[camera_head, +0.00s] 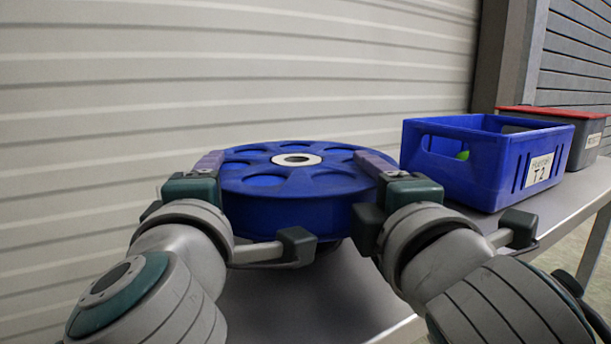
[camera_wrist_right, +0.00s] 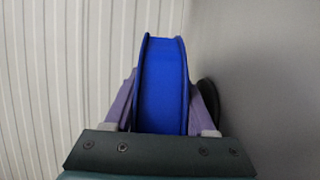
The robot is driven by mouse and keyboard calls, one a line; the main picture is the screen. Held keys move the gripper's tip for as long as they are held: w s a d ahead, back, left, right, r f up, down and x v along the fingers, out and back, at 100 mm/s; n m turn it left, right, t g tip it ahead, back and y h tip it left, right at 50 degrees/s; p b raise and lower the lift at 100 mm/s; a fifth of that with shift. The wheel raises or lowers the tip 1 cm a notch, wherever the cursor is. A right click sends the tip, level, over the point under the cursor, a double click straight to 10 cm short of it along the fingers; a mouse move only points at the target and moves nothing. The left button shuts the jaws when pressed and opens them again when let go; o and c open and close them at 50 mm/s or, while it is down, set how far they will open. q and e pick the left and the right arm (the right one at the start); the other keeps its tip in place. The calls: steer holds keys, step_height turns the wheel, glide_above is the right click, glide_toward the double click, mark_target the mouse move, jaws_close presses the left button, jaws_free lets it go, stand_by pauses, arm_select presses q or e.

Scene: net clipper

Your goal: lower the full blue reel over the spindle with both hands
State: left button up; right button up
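The blue reel (camera_head: 295,212) lies flat and level in the head view, with recessed openings around a white hub (camera_head: 296,160) with a dark centre hole. My left gripper (camera_head: 211,172) is shut on its left rim, a purple finger on top. My right gripper (camera_head: 376,172) holds the right rim in the same way. In the right wrist view the reel's edge (camera_wrist_right: 163,85) sits between both purple fingers. The spindle is not clearly visible. A dark round piece (camera_wrist_right: 209,98) shows beneath the reel, apart from it, near the table surface.
A blue crate (camera_head: 470,175) labelled T 2 stands close to the right of the reel, with something green inside. A grey container with a red lid (camera_head: 570,115) stands behind it. The grey table (camera_head: 345,300) is bare in front. A pale ribbed wall (camera_head: 90,110) stands behind.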

arm_select(q)
jaws_close()
arm_select(e)
jaws_close()
arm_select(q)
steer(key=shift+r, duration=0.1)
arm_select(e)
steer(key=shift+r, duration=0.1)
